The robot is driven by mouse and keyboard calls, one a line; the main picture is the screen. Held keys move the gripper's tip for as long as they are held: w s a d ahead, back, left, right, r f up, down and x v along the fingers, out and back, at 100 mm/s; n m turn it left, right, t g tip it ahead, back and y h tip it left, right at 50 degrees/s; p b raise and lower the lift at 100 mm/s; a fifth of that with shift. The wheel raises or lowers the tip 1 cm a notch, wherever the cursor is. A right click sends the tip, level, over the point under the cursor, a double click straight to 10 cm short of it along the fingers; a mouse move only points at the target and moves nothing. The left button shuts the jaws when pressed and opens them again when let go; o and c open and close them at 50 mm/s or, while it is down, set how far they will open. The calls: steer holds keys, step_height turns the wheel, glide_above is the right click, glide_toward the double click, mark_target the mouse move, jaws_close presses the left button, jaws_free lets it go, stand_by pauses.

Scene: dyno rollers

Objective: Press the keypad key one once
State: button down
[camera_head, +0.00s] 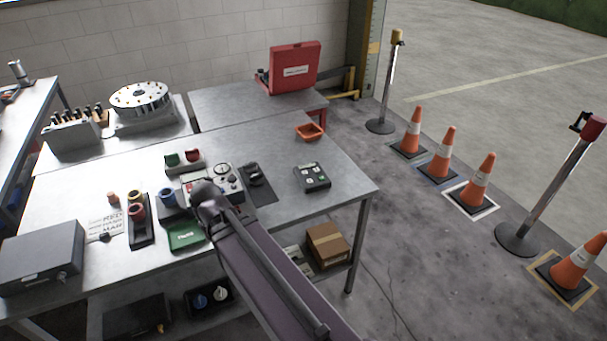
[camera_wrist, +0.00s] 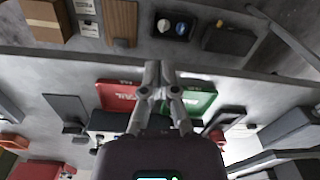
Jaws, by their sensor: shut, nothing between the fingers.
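The keypad appears to be the small dark box (camera_head: 312,177) with several light keys, lying flat on the right part of the metal bench (camera_head: 345,186) in the head view. The markings on its keys are too small to read, so I cannot tell which is key one. I cannot make it out in the wrist view. My gripper (camera_wrist: 159,75) shows in the wrist view with its fingers together and nothing between them. It is over the bench's front, by a red plate (camera_wrist: 117,96) and a green plate (camera_wrist: 200,98).
A control box (camera_head: 220,181) with a gauge and a dark mat (camera_head: 258,187) lie left of the keypad. An orange tray (camera_head: 309,131) sits behind it. A red case (camera_head: 293,67) stands farther back. The bench is clear around the keypad.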

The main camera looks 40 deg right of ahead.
steer(key=w+d+m+t+y, duration=0.1)
steer(key=w+d+m+t, duration=0.1)
steer(key=w+d, duration=0.65)
step_height(320, 180, up, 5)
steer(key=m+t+h, duration=0.2)
steer(key=m+t, duration=0.5)
steer(key=m, duration=0.1)
glide_above(305, 173)
steer(key=shift+f+b, duration=0.15)
steer(key=shift+b, duration=0.25)
steer(key=shift+f, duration=0.15)
step_height(305, 173, down, 8)
steer(key=b, duration=0.8)
steer(key=shift+f, duration=0.1)
steer(key=shift+f+b, duration=0.15)
steer(key=shift+b, duration=0.25)
